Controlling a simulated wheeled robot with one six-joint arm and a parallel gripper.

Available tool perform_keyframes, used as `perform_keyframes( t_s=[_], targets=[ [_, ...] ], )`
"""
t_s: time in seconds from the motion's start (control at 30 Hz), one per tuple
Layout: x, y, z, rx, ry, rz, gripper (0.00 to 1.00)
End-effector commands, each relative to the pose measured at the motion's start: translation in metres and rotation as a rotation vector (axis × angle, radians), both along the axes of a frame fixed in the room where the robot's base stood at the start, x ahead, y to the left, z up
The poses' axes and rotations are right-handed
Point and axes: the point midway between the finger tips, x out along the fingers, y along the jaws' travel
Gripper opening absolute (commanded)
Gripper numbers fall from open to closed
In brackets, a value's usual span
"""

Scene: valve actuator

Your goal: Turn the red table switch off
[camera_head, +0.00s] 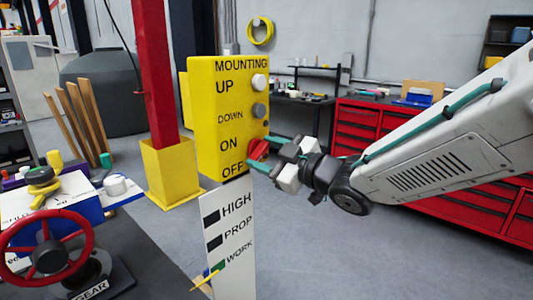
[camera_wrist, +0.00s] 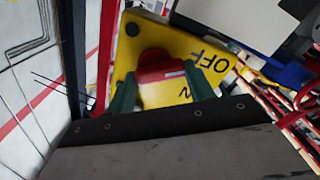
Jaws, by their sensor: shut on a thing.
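The yellow control box (camera_head: 222,110) stands left of centre in the head view, marked MOUNTING, UP, DOWN, ON and OFF. The red switch (camera_head: 258,148) is low on its right side, beside the ON and OFF words. My gripper (camera_head: 264,154) reaches in from the right and is shut on the red switch. In the wrist view, the red switch (camera_wrist: 158,72) sits between my two green fingers (camera_wrist: 158,90), with a pale mark on it. The letters OFF show to its right on the yellow face (camera_wrist: 190,40). The fingers partly hide the switch in the head view.
A bench with a red handwheel (camera_head: 45,252) is at left. Red tool cabinets (camera_head: 357,122) stand behind my arm. Grey floor is open between.

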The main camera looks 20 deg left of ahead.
Motion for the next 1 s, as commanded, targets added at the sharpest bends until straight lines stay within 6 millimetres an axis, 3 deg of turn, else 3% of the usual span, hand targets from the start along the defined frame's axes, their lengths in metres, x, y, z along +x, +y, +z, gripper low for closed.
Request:
perform_keyframes(
  t_s=[0.4, 0.93, 0.97, 1.0],
  targets=[
    [0.0001, -0.0005, -0.0022, -0.071, -0.165, 0.0, 0.3],
    [0.0, -0.0004, -0.0024, -0.079, -0.186, 0.0, 0.3],
    [0.0, -0.0004, -0.0024, -0.079, -0.186, 0.0, 0.58],
    [0.0, -0.0004, -0.0024, -0.079, -0.186, 0.0, 0.69]
  ],
)
